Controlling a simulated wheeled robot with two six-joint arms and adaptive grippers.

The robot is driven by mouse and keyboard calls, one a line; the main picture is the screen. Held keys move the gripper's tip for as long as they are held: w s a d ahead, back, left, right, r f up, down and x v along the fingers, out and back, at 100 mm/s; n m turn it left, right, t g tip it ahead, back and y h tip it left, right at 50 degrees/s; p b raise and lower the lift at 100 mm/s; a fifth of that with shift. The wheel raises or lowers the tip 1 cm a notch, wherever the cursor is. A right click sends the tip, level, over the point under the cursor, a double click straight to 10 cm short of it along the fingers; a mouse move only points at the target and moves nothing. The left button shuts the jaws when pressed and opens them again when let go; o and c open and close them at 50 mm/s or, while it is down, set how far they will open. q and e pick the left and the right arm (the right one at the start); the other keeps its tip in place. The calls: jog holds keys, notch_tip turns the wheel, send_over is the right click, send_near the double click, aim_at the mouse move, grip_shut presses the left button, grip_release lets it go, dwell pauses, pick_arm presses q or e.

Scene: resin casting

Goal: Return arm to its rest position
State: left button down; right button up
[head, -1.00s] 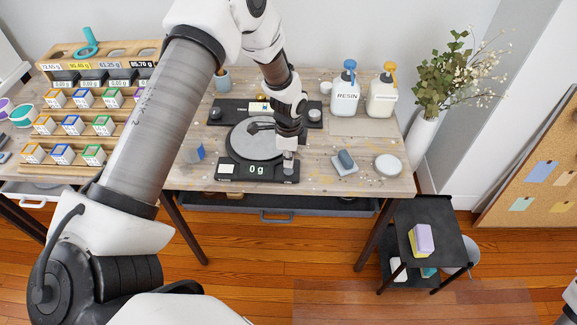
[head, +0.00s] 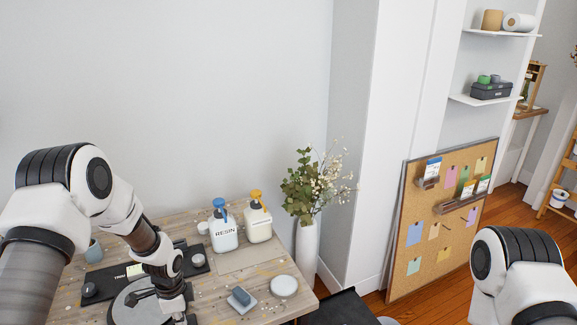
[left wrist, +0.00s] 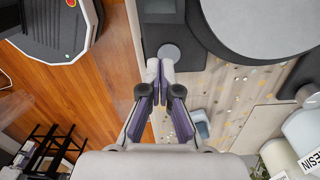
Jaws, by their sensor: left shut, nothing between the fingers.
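My left arm comes in from the left in the head view and hangs over the workbench (head: 262,295). Its gripper is cut off at the bottom edge there. In the left wrist view my left gripper (left wrist: 160,70) has its fingers together with nothing between them. Its tips show in front of the black scale's knob (left wrist: 168,53) and the table's edge. The scale's round grey plate (head: 140,305) lies beside the arm in the head view. Part of my right arm shows at the lower right, but its gripper is out of view.
A resin bottle (head: 223,230) and an orange-capped bottle (head: 258,222) stand at the back of the bench. A grey-blue block (head: 241,297) and a white round dish (head: 284,287) lie in front. A white vase (head: 306,245) stands beside the bench, and a cork board (head: 440,235) leans further right.

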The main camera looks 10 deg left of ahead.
pick_arm(q)
jog(key=s+d+f+n, duration=0.2)
jog(key=s+n, duration=0.2)
jog(key=s, duration=0.5)
jog(key=s+d+f+n, duration=0.3)
jog(key=s+n, duration=0.2)
jog(key=s, duration=0.4)
jog(key=s+d+f+n, duration=0.3)
jog(key=s+n, duration=0.1)
jog(key=s, duration=0.5)
jog(key=shift+f+n, duration=0.25)
jog(key=shift+n, duration=0.05)
jog(key=shift+s+d, duration=0.15)
